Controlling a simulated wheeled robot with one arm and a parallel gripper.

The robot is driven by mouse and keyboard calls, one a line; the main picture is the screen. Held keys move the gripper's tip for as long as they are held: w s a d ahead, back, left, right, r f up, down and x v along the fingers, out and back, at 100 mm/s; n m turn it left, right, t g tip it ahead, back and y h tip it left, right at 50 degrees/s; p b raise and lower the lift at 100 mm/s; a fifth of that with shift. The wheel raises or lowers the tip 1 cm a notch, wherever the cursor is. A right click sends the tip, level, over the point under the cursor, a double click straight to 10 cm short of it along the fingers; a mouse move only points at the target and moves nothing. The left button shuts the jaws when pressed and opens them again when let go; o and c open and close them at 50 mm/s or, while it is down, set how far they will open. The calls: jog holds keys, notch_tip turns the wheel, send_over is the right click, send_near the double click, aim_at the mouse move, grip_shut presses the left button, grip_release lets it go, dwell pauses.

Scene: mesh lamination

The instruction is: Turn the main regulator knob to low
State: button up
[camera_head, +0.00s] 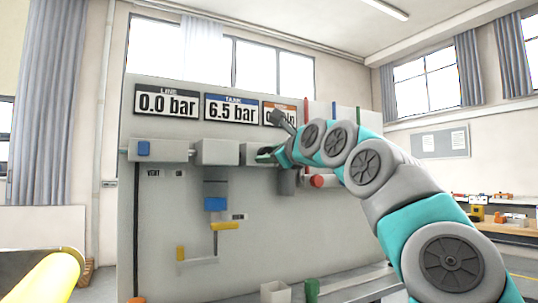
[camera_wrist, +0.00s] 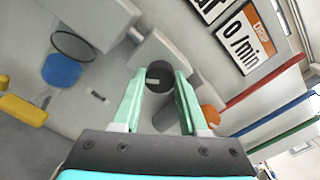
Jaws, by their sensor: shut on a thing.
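The regulator knob (camera_wrist: 160,72) is a dark round cap with a pale pointer mark in the wrist view. The mark runs from near its middle toward the left finger. My gripper (camera_head: 265,156) is at the panel's grey block row in the head view. Its two pale green fingers stand on either side of the knob in the wrist view, shut on it. In the head view the knob is hidden behind the fingers. The line display (camera_head: 166,102) reads 0.0 bar and the tank display (camera_head: 231,109) reads 6.5 bar.
The drop display (camera_head: 280,108) is partly covered by my arm. A blue part (camera_head: 215,204) and yellow handles (camera_head: 225,226) sit lower on the panel. A red-orange knob (camera_head: 319,181) is right of my gripper. Red, blue and green pipes (camera_wrist: 263,81) run close by on the right.

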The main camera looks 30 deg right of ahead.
grip_shut()
jog(key=shift+f+n+b, duration=0.15)
jog(key=shift+n+b, duration=0.15)
jog(key=shift+b, duration=0.15)
